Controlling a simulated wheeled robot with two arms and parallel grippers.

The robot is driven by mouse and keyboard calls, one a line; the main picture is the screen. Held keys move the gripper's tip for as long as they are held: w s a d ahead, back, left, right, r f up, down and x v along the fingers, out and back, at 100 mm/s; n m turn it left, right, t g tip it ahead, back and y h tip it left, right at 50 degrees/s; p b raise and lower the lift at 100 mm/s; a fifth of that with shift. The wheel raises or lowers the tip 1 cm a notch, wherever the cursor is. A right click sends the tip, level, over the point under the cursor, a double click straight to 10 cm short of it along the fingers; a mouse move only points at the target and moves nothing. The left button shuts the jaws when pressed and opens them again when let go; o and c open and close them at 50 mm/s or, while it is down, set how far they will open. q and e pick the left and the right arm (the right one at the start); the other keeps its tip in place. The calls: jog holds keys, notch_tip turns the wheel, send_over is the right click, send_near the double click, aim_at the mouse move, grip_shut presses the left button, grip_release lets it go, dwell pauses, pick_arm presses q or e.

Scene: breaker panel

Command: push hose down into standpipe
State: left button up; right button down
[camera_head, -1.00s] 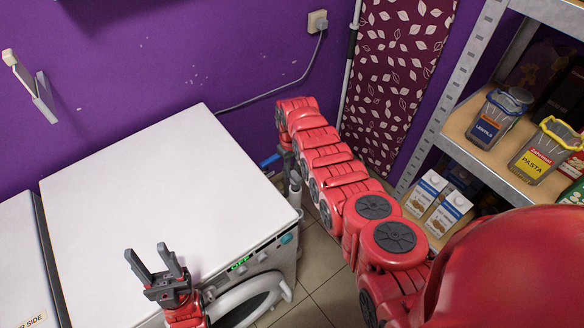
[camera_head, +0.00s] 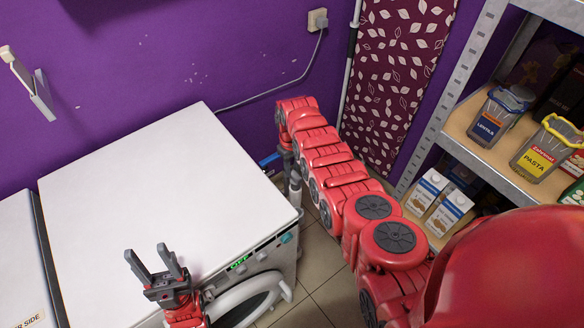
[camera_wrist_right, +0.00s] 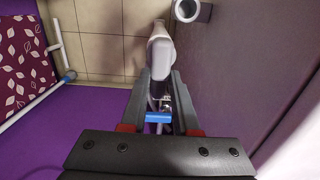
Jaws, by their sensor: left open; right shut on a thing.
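My right gripper (camera_wrist_right: 161,80) is shut on a pale grey hose (camera_wrist_right: 161,48) in the right wrist view, with the hose's rounded end sticking out past the fingertips. The standpipe (camera_wrist_right: 187,10), a grey pipe with an open round mouth, shows at the top edge of that view, to the right of the hose end. The two look apart there. In the head view my right gripper (camera_head: 291,180) reaches down beside the washing machine's right back side, and my arm hides much of that spot. My left gripper (camera_head: 157,268) is open and empty above the machine's front edge.
The white washing machine (camera_head: 150,185) has a clear top. A blue piece (camera_wrist_right: 158,117) lies between the gripper's fingers in the wrist view. Shelves with jars (camera_head: 500,112) stand on the right. A patterned curtain (camera_head: 392,75) hangs behind my right arm.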

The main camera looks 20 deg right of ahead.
aim_at(293, 172)
jog(key=shift+s+f+b, duration=0.25)
jog(key=shift+f+b, duration=0.6)
jog(key=shift+f, duration=0.1)
jog(key=shift+s+d+f, duration=0.1)
jog(key=shift+f, duration=0.05)
jog(key=shift+w+f+b, duration=0.2)
jog(key=shift+f+b, duration=0.1)
jog(key=shift+b, duration=0.05)
jog(key=shift+s+f, duration=0.1)
jog(key=shift+f+b, duration=0.55)
jog(key=shift+b, duration=0.1)
jog(key=c, duration=0.6)
grip_release()
jog(key=shift+r, duration=0.1)
